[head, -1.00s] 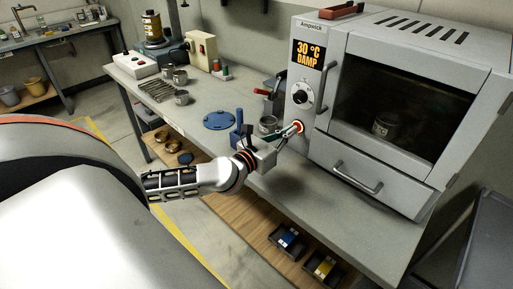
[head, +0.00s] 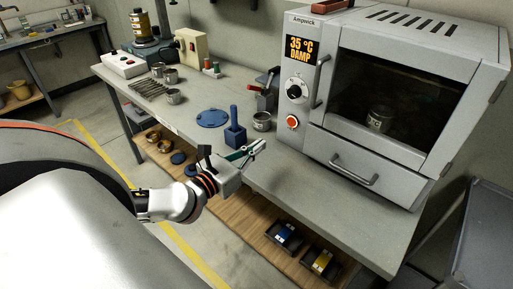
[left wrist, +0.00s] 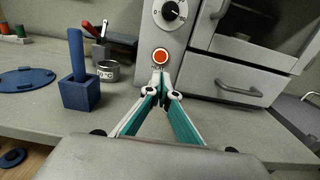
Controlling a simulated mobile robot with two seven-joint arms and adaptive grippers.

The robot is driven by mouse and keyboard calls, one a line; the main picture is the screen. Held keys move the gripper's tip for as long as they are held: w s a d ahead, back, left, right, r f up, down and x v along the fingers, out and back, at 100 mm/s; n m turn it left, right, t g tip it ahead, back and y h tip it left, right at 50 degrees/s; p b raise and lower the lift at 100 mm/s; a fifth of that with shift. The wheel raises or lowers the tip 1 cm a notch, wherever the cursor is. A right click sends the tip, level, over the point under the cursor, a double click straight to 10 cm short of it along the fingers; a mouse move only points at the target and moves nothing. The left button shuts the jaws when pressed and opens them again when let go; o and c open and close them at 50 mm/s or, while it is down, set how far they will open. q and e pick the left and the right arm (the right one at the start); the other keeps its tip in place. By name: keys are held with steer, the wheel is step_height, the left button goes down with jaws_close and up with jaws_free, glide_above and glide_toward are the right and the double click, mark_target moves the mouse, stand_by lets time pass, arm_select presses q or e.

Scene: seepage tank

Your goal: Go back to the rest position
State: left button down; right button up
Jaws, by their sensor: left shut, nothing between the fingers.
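My left gripper (head: 250,150) is shut and empty, held over the front edge of the grey bench (head: 310,195). In the left wrist view its fingertips (left wrist: 160,85) meet, pointing toward the round red button (left wrist: 160,56) on the grey oven (head: 385,95), apart from it. The oven's display (head: 299,50) reads 35 °C DAMP. The button also shows in the head view (head: 292,122). A metal tin (head: 378,118) stands behind the oven's closed glass door. My right gripper is not in view.
A blue block with an upright handle (head: 235,134) stands on the bench behind my left gripper, near a blue disc (head: 212,118) and a metal tin (head: 262,121). Black trays (head: 320,264) lie on the wooden lower shelf. The bench front right of my gripper is clear.

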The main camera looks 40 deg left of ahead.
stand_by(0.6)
arm_select(q)
steer(key=s+d+m+g+h, duration=0.2)
steer(key=s+d+m+h, duration=0.25)
steer(key=d+m, duration=0.7)
steer(key=s+d+m+g+h, duration=0.2)
steer(key=s+d+m+h, duration=0.25)
steer(key=d+m, duration=0.65)
steer(key=s+a+f+m+g+y, duration=0.1)
steer(key=a+f+m+g+y, duration=0.35)
steer(key=f+m, duration=0.85)
steer(key=s+a+f+m+g+y, duration=0.1)
steer(key=s+a+f+m+y, duration=0.25)
steer(key=a, duration=0.55)
steer(key=s+a+f+m+g+y, duration=0.1)
steer(key=s+a+m+g+y, duration=0.2)
steer(key=a+y, duration=0.55)
steer(key=d+f+n+t+h, duration=0.2)
steer(key=d+f+t+h, duration=0.3)
steer(key=d+f, duration=0.8)
steer(key=w+d+h, duration=0.1)
steer(key=h, duration=0.2)
steer(key=shift+d+f+n+h, duration=0.15)
steer(key=shift+d+n+h, duration=0.15)
steer(key=shift+h, duration=0.05)
